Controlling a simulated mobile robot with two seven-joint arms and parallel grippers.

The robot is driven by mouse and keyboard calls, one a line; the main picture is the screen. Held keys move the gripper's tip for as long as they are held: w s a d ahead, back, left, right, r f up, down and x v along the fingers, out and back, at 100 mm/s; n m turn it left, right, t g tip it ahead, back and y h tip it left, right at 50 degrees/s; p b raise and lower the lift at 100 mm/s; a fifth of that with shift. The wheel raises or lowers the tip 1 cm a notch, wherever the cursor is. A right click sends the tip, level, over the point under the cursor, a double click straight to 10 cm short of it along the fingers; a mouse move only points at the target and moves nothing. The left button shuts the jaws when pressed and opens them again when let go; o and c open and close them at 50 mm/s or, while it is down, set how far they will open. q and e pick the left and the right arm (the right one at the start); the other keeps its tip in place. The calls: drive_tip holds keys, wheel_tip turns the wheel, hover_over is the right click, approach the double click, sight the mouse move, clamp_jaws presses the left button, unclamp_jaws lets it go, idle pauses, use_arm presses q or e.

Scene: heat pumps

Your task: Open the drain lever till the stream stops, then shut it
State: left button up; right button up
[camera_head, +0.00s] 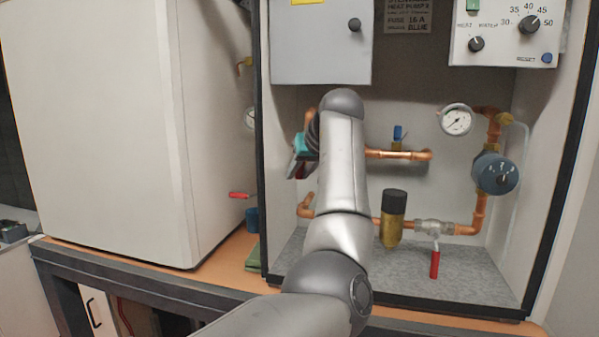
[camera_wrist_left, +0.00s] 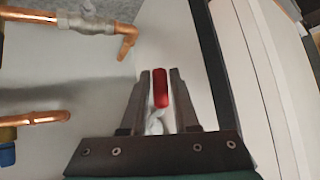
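My left arm reaches into the open cabinet, and my left gripper (camera_head: 297,168) is at the pipework near its left wall, partly hidden behind my forearm. In the left wrist view the fingers (camera_wrist_left: 161,78) stand apart on both sides of a red lever handle (camera_wrist_left: 160,88). Narrow gaps seem to show beside the handle; contact is not clear. A pale valve part (camera_wrist_left: 155,122) lies between the fingers. Other red levers are a hanging one (camera_head: 434,262) on the lower pipe and one (camera_head: 239,195) beside the white unit. I cannot tell which is labelled drain. No stream is visible. My right gripper is not in view.
Copper pipes (camera_head: 398,154) cross the cabinet back, with a brass filter (camera_head: 393,222), a gauge (camera_head: 456,120) and a blue-grey round device (camera_head: 495,173). A grey box (camera_head: 320,40) and a control panel (camera_head: 505,32) hang above. A white unit (camera_head: 95,120) stands left.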

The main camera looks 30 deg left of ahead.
use_arm(q)
drive_tip(key=shift+o, duration=1.4)
drive_tip(key=b+v, duration=0.3)
drive_tip(key=v, duration=1.2)
drive_tip(key=shift+s, duration=0.2)
drive_tip(key=shift+d, duration=0.1)
